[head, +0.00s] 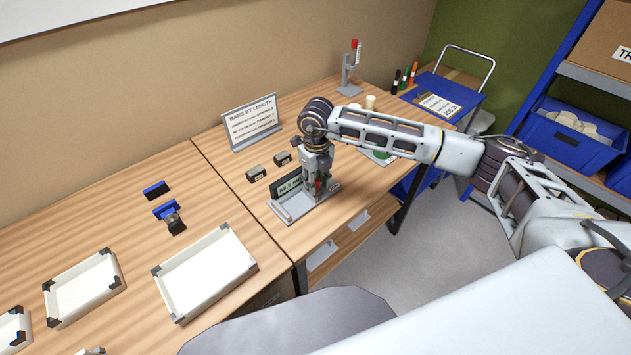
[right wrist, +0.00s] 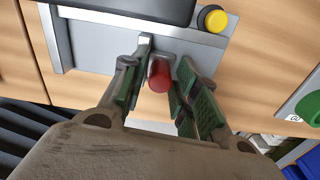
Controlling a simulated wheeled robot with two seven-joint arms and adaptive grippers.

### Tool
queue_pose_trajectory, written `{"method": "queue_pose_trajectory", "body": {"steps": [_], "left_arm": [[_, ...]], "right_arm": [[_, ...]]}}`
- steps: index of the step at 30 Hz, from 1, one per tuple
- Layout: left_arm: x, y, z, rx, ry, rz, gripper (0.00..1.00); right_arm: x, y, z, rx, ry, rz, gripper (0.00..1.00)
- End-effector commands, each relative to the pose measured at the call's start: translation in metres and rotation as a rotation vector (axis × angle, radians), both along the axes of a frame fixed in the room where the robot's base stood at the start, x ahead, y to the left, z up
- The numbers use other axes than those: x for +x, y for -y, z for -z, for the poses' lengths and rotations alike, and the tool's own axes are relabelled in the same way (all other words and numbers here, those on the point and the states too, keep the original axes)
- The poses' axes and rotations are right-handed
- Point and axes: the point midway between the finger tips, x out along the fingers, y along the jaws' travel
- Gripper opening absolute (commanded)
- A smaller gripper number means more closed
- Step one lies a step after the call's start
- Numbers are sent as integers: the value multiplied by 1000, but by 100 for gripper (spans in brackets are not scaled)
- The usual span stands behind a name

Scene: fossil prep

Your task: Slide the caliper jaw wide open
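The caliper is a grey bench device (head: 300,205) with a flat base and a red knob (head: 318,185), near the front edge of the right-hand table. In the right wrist view the red knob (right wrist: 160,75) stands up from a grey rail. My right gripper (head: 317,172) points down over it. In the wrist view its green-padded fingers (right wrist: 163,62) are on both sides of the knob, with a narrow gap visible at the left, so it looks open around it. The jaws are partly hidden by a dark display panel and my gripper. My left gripper is not seen.
A sign (head: 251,122) and two small dark blocks (head: 257,174) stand behind the caliper. White trays (head: 205,275) lie on the left table. A red-topped stand (head: 348,75) is at the back.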

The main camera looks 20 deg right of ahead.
Motion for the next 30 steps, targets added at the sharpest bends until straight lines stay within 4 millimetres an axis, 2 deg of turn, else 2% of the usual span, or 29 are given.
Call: {"method": "queue_pose_trajectory", "body": {"steps": [11, 17, 23, 30], "left_arm": [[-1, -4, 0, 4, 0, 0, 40], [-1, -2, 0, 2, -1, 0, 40], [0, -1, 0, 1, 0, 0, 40], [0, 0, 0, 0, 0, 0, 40]], "right_arm": [[0, 0, 0, 0, 0, 0, 43], [0, 0, -7, 0, 1, 0, 43], [1, 0, -27, 1, 3, 0, 43], [1, 0, -62, 1, 4, 0, 43]]}}
